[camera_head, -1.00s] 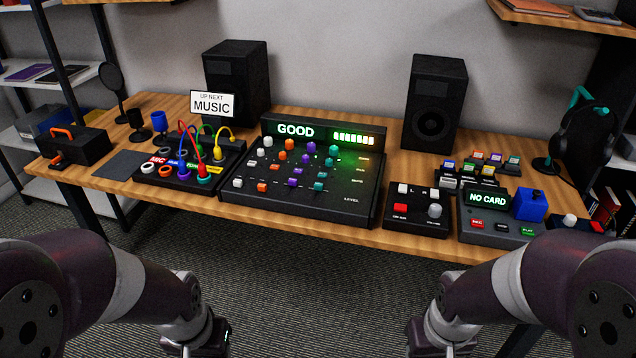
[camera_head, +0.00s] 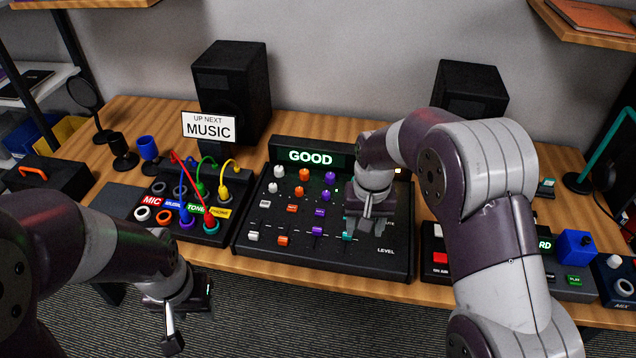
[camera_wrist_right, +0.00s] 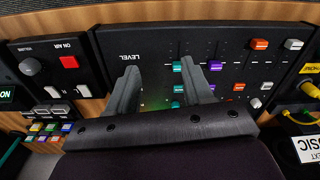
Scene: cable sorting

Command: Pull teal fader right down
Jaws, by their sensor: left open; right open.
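The teal fader (camera_head: 347,236) is a small teal cap on the black mixer (camera_head: 300,262), right of the purple fader (camera_head: 316,231). It also shows in the right wrist view (camera_wrist_right: 178,68). My right gripper (camera_head: 366,228) is open above the mixer's teal column. In the right wrist view its fingers (camera_wrist_right: 162,66) straddle that column, and the teal fader lies between them, closer to the right-hand finger. I cannot tell whether they touch it. The gripper hides the upper teal knobs in the head view. My left gripper (camera_head: 178,318) is open and empty before the table's front edge.
White fader (camera_head: 252,236) and orange fader (camera_head: 283,241) stand left of the purple one. The mixer display (camera_head: 310,157) reads GOOD. A patch box (camera_head: 218,178) with cables sits left. The on-air box (camera_head: 436,270) sits right. My right arm covers the table's right middle.

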